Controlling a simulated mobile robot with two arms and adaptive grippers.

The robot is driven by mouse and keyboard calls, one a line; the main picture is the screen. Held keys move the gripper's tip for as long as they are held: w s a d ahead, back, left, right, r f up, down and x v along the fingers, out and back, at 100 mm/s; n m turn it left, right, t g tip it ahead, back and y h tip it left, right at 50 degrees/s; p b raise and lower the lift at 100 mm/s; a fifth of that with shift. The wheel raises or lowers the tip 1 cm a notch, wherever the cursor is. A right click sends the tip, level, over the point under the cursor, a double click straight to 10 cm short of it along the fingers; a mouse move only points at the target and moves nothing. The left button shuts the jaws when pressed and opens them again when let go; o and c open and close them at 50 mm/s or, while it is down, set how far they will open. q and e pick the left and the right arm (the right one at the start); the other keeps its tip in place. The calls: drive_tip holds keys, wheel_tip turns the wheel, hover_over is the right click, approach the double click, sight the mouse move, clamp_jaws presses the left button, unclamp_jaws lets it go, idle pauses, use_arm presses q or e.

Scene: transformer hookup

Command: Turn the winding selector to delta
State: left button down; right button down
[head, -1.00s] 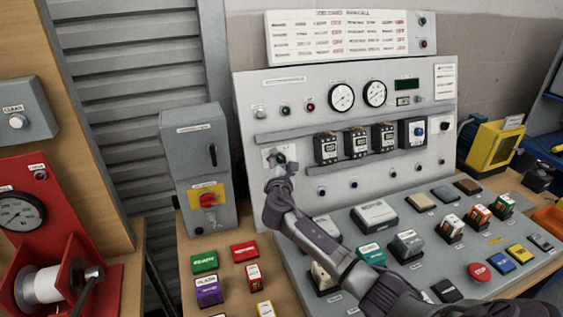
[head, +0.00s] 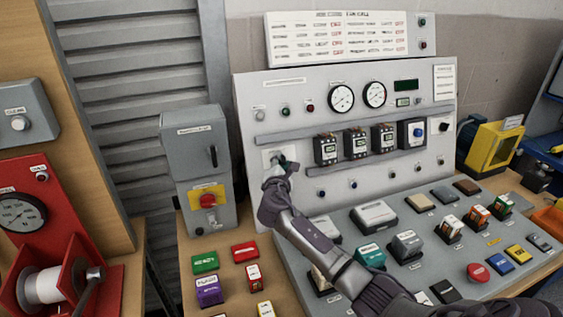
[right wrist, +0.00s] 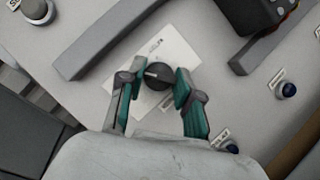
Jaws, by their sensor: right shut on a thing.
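The winding selector is a black round knob with a pale pointer line (right wrist: 158,73), on a white label plate (right wrist: 177,50) on the upright grey panel. In the head view the plate (head: 269,153) sits at the panel's left, below the left end of the upper rail, and the knob is mostly covered by my gripper. My right gripper (head: 283,163) is at the plate. In the right wrist view its teal-padded fingers (right wrist: 156,88) are shut on the knob, one on each side. The plate's lettering is too small to read. My left gripper is not in view.
Grey rails (head: 340,125) and several black modules (head: 356,143) stick out of the panel right of the knob. A sloped desk (head: 335,245) with several blocks and a red button (head: 478,272) lies below. A grey cabinet (head: 198,150) with a red rotary switch stands left.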

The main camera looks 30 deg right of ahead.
drive_tip(key=m+g+p, duration=0.1)
drive_tip(key=m, duration=0.1)
drive_tip(key=m+g, duration=0.1)
drive_tip(key=m, duration=0.1)
drive_tip(key=shift+a+r+p, duration=0.1)
drive_tip(key=shift+r+p, duration=0.1)
drive_tip(key=shift+p, duration=0.2)
drive_tip(key=m+g+p, duration=0.1)
drive_tip(key=m+p, duration=0.1)
drive_tip(key=m, duration=0.1)
drive_tip(key=shift+r+g+y, duration=0.15)
drive_tip(key=shift+g+y, duration=0.25)
drive_tip(key=m+p, duration=0.2)
drive_tip(key=m+g+y+p, duration=0.1)
drive_tip(key=m, duration=0.1)
drive_tip(key=shift+w+r+y+p, duration=0.1)
drive_tip(key=shift+y+p, duration=0.2)
drive_tip(key=shift+p, duration=0.05)
drive_tip(key=shift+m+g+y+p, duration=0.5)
drive_tip(key=shift+m+y+p, duration=0.1)
drive_tip(key=shift+m+p, duration=0.55)
drive_tip(key=shift+m, duration=0.25)
drive_tip(key=c, duration=0.8)
unclamp_jaws()
